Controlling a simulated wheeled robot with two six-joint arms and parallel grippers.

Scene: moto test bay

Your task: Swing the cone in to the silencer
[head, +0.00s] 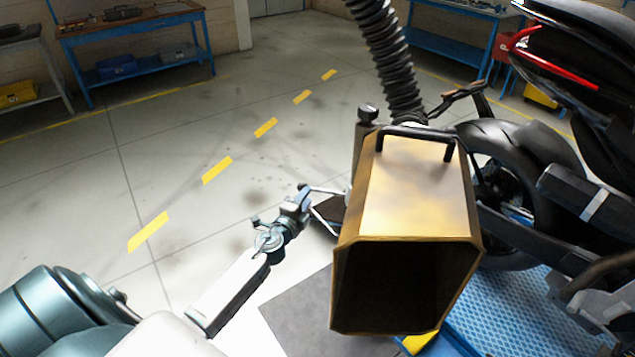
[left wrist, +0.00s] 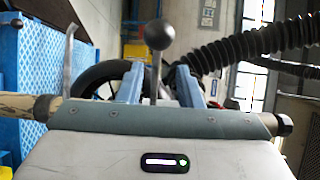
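The cone (head: 415,200) is a brass-coloured hood with a dark, wide mouth facing me, hanging at the end of a black ribbed hose. A black bar handle (head: 415,133) is on its top, and a ball-knobbed lever (head: 368,112) stands at its left side. My left gripper (head: 338,206) is at the cone's left side, fingers apart. In the left wrist view the lever's black ball (left wrist: 159,34) and stem show between the two blue fingers; contact cannot be told. The likely silencer (head: 588,198), dark with a pale band, is on the motorcycle at right, apart from the cone. My right gripper is not in view.
The ribbed hose (head: 385,60) hangs from above and also shows in the left wrist view (left wrist: 250,45). The motorcycle's rear wheel (head: 515,190) is behind the cone, above a blue textured platform (head: 520,310). The floor at left is open. Blue benches (head: 135,35) stand far back.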

